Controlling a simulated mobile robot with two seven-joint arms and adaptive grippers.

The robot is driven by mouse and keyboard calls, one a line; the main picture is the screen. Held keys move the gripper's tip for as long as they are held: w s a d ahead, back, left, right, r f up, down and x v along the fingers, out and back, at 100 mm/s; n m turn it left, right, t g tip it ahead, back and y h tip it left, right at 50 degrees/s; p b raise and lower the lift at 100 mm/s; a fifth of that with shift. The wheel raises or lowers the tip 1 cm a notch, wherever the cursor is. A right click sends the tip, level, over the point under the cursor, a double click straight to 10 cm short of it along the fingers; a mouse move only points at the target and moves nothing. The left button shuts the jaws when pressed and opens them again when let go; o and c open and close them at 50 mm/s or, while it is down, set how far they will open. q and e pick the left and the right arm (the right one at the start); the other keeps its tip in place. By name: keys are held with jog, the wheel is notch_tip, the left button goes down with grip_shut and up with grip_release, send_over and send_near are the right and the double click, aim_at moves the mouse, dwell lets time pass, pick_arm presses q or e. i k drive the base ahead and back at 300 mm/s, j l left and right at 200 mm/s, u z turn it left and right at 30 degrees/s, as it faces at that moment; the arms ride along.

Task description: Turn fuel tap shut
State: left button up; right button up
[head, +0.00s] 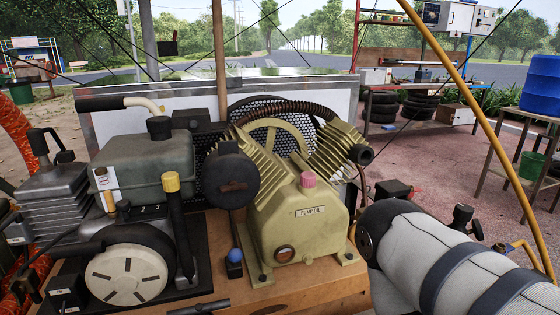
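The engine's grey-green fuel tank (152,165) stands at the left, with a black cap (159,128) on top. Neither of my grippers can be made out in this view.
A round white recoil cover (126,275) sits below the tank. The olive pump (300,215) fills the middle of the wooden deck (330,292). A strapped grey cylinder (420,255) lies at the right. Orange coiled hose (14,130) hangs at the far left.

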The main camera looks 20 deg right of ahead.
aim_at(19, 289)
jog(key=u, duration=1.1)
jog(key=z, duration=0.35)
